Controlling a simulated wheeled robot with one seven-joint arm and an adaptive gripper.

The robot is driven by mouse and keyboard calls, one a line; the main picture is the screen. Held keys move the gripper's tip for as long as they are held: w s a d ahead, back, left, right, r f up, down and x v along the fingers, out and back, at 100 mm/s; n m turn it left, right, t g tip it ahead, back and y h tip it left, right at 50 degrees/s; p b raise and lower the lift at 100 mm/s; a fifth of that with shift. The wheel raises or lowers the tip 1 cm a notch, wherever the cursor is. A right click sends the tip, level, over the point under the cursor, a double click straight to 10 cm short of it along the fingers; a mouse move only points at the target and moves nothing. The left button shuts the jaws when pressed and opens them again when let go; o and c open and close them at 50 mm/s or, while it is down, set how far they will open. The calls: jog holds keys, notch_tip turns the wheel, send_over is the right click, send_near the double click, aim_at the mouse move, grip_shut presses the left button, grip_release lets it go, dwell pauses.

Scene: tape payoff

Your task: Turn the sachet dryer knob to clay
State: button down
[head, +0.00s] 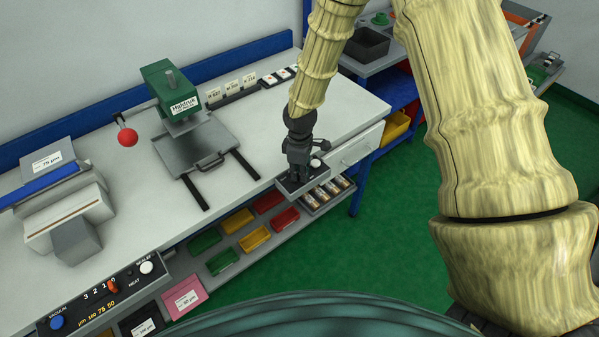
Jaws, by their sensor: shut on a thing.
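A small dark control panel (291,189) sits at the front edge of the workbench, right of centre. My gripper (297,178) reaches down onto this panel from above. Its jaws are shut on the knob there, and the gripper hides the knob. A white round button or cap (315,163) shows just right of the jaws. The panel's labels, including any clay mark, are hidden or too small to read, so I cannot tell the knob's setting.
A green press (170,90) with a red ball handle (127,137) stands left of my gripper. Another panel (70,322) with several controls is at front left. Coloured bins (254,239) sit below the bench edge. Green floor (400,240) is clear at right.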

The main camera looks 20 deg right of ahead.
jog(key=shift+w+d+n, duration=0.1)
jog(key=shift+w+n, duration=0.05)
jog(key=shift+n, duration=0.85)
jog(key=c, duration=1.5)
grip_release()
jog(key=shift+c, duration=0.2)
jog(key=shift+r, duration=0.1)
notch_tip(320, 180, up, 12)
